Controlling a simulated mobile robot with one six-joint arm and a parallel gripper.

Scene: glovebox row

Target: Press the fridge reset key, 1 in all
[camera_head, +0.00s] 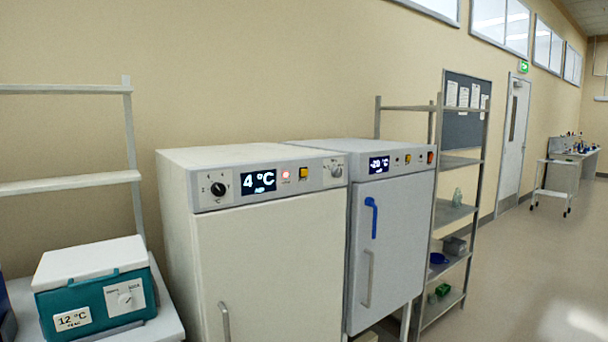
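The fridge (270,265) is a white upright cabinet left of centre, with a grey control panel along its top front. The panel has a black knob (218,189), a display (259,181) reading 4 °C, a red lit lamp (285,175), a small yellow-orange key (303,173) and a round silver dial (336,170) at the right. The small lettering by these is too small to read, so I cannot confirm which is the reset key. My gripper is not in view.
A freezer (395,235) showing -20 °C stands directly right of the fridge, with its own small panel controls and a blue handle (371,218). A teal cooler box (95,300) sits on a bench at left. Metal shelving (455,215) stands beyond. Floor (540,260) at right is clear.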

